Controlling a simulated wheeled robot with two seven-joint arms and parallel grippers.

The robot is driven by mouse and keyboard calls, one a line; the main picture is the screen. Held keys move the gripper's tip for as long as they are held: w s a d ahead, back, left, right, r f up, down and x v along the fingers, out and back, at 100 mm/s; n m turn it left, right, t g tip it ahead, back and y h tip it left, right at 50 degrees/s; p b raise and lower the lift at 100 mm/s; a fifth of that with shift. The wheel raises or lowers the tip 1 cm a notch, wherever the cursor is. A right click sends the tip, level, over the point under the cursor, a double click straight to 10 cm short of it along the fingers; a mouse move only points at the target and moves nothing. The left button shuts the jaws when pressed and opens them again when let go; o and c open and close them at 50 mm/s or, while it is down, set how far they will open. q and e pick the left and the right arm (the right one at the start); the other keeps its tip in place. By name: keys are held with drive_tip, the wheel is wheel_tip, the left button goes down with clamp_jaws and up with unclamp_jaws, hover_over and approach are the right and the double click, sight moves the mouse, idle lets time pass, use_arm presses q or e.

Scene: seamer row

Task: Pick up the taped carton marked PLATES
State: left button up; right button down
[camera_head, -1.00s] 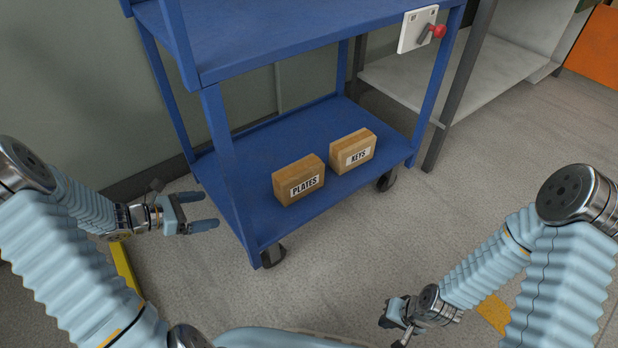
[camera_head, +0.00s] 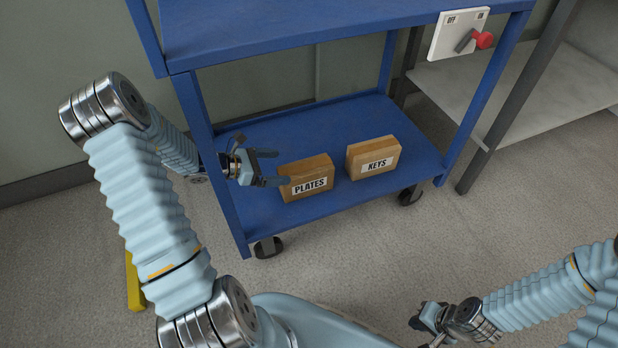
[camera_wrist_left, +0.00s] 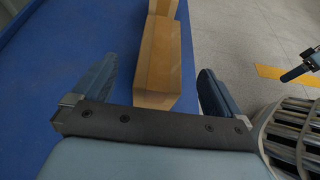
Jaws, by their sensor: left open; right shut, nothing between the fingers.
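The taped carton marked PLATES (camera_head: 307,177) is a small brown box on the lower shelf of the blue cart, its label facing me. My left gripper (camera_head: 279,168) is open at the carton's left end, reaching in over the shelf. In the left wrist view the carton (camera_wrist_left: 163,68) lies ahead between the two open fingers (camera_wrist_left: 155,92), its near end close to the palm, with clear space visible on the left side. My right gripper (camera_head: 430,328) is shut and empty, low over the floor at the front right.
The blue cart's upper shelf (camera_head: 300,32) overhangs, with corner posts and a red-handled switch (camera_head: 481,40). A grey bench (camera_head: 540,90) stands at right.

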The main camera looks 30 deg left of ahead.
sight(302, 168)
use_arm(q)
drive_tip(key=x, duration=0.8)
drive_tip(key=shift+f+b, duration=0.25)
drive_tip(key=shift+b, duration=0.15)
drive_tip(key=shift+r, duration=0.1)
clamp_jaws()
